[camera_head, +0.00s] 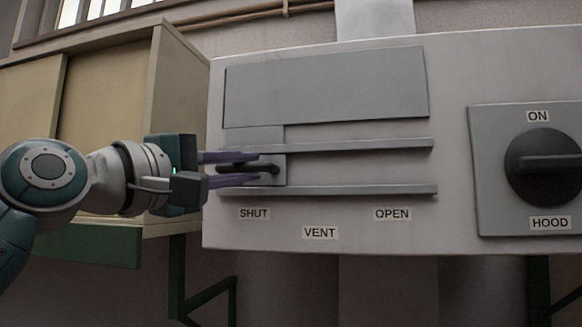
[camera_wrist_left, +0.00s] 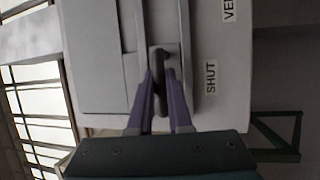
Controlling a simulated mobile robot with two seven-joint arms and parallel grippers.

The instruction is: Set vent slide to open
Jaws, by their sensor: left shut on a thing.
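The vent slide (camera_head: 271,145) is a grey plate between two horizontal rails, at the left end above the SHUT label (camera_head: 254,213). Its dark handle (camera_head: 262,167) sticks out from the plate. The OPEN label (camera_head: 392,214) is at the right end, with the VENT label (camera_head: 320,233) between and lower. My left gripper (camera_head: 256,168) reaches in from the left with its purple fingers above and below the handle. In the left wrist view the fingers close around the handle (camera_wrist_left: 161,85). They partly hide it. My right gripper is not in view.
The rails (camera_head: 350,190) run clear to the right of the slide. A panel with a black HOOD knob (camera_head: 545,166) stands farther right. A beige cabinet (camera_head: 110,90) is behind my left arm.

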